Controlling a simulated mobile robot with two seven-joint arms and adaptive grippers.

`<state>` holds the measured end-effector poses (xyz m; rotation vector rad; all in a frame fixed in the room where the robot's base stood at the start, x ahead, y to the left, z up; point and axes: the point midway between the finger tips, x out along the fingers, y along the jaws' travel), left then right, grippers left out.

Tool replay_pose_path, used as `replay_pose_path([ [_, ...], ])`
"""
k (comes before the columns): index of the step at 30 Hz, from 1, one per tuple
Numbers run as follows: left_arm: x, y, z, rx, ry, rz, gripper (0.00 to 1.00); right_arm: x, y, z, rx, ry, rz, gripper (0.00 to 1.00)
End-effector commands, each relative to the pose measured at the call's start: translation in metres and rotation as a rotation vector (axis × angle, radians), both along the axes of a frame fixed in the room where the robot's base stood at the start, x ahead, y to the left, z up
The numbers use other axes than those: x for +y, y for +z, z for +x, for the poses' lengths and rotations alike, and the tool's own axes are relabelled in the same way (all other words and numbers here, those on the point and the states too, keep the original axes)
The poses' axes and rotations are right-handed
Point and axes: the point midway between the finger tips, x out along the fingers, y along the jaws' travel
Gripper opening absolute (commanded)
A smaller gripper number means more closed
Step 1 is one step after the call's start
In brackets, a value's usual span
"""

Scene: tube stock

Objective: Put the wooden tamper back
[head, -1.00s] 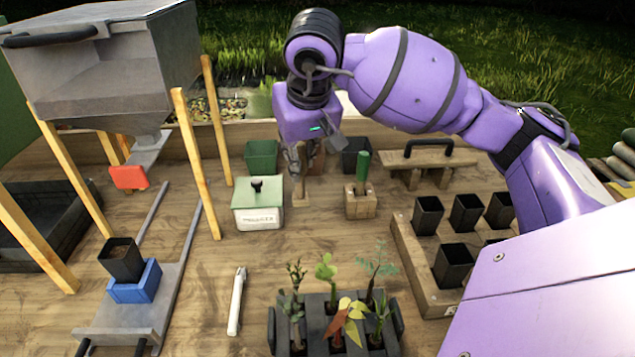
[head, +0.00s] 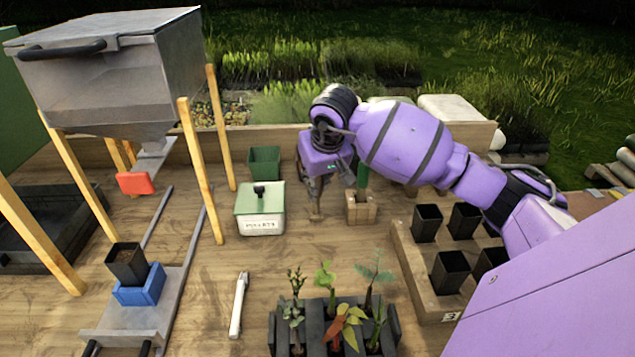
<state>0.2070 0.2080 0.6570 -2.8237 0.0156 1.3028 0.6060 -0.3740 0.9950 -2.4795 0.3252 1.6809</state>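The wooden tamper (head: 316,209) is a slim upright piece of light wood, in the middle of the bench, between the white box with a green lid and the wooden block with a green handle. My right gripper (head: 315,186) points down over it and appears shut on its upper part. The fingers are small and dark here and hide the tamper's top. The tamper's lower end is at or just above the bench top; I cannot tell which. My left gripper is not in view.
The green-lidded box (head: 260,212) stands to the left, the green-handled block (head: 361,208) close to the right. A green pot (head: 263,162) is behind. A pot rack (head: 415,262) lies right, seedlings in a dark tray (head: 281,330) in front. Bench around the white tool (head: 238,305) is clear.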

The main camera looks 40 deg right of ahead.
Motion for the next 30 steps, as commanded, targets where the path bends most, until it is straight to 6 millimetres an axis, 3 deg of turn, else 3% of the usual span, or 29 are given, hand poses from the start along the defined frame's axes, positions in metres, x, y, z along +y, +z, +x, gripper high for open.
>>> replay_pose_path([
  [8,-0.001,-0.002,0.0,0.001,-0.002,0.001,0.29,0.0,-0.004,0.0,0.001,0.001,-0.001,0.0],
  [9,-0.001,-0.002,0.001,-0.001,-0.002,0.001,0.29,0.0,-0.005,0.0,0.002,0.001,0.0,0.2],
  [13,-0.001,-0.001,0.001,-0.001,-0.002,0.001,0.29,0.0,-0.003,0.0,0.001,0.001,0.0,0.37],
  [23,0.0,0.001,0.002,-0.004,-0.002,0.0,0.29,0.0,-0.001,0.0,0.0,0.0,0.001,0.37],
  [30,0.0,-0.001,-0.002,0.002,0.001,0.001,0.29,0.002,0.029,-0.01,-0.004,0.002,-0.005,0.37],
])
